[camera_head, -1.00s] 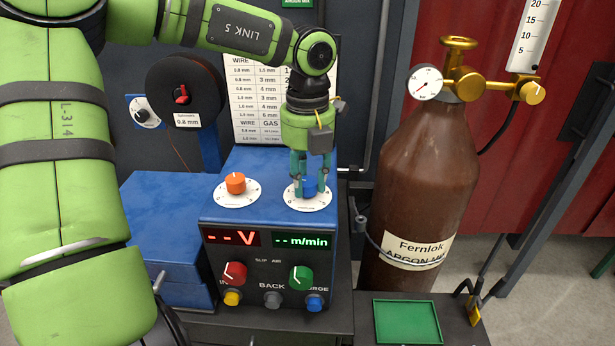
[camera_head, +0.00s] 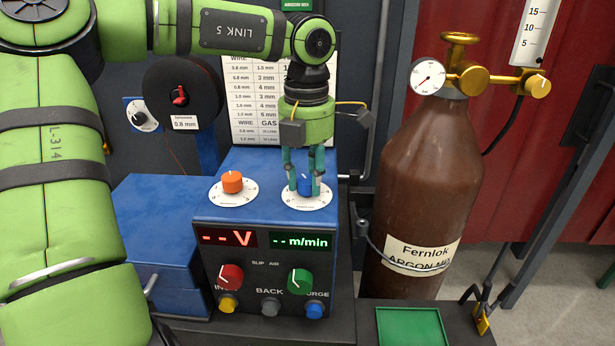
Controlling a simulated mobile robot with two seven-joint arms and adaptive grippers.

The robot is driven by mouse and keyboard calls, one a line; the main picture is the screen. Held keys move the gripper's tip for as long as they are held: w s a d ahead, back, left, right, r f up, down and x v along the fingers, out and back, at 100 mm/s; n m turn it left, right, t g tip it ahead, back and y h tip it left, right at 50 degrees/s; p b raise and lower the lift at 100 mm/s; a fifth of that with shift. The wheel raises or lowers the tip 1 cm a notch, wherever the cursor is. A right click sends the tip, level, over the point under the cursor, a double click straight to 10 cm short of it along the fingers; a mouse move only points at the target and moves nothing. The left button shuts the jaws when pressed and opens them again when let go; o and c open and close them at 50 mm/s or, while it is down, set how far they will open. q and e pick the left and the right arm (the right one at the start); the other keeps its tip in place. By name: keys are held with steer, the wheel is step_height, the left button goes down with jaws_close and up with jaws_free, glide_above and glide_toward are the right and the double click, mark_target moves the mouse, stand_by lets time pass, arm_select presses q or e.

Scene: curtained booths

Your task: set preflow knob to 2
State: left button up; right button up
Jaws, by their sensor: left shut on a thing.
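A blue knob (camera_head: 304,186) stands on a white round dial (camera_head: 300,201) on the sloped top of the blue welding machine. My left gripper (camera_head: 303,189) points down over it, with its teal fingers shut on the knob's sides. The fingers partly hide the knob and the dial's marks, so I cannot read its setting. An orange knob (camera_head: 232,182) sits on a similar dial to the left, its white line pointing up and away. The dial captions are too small to read. My right gripper is not in view.
The machine front has a red knob (camera_head: 230,278), a green knob (camera_head: 300,281), several push buttons and two displays. A brown gas cylinder (camera_head: 425,180) with brass fittings stands to the right. A green tray (camera_head: 410,326) lies in front of it. A wire chart (camera_head: 262,95) hangs behind.

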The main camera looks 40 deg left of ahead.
mark_target(305, 180)
arm_select(q)
steer(key=shift+s+f+m, duration=0.2)
steer(key=shift+f+m, duration=0.05)
steer(key=shift+m, duration=0.25)
steer(key=o, duration=1.2)
steer(key=shift+c, duration=0.2)
steer(key=shift+r, duration=0.1)
steer(key=shift+w+r, duration=0.1)
steer(key=shift+r, duration=0.5)
step_height(305, 180, up, 11)
steer(key=shift+f, duration=0.1)
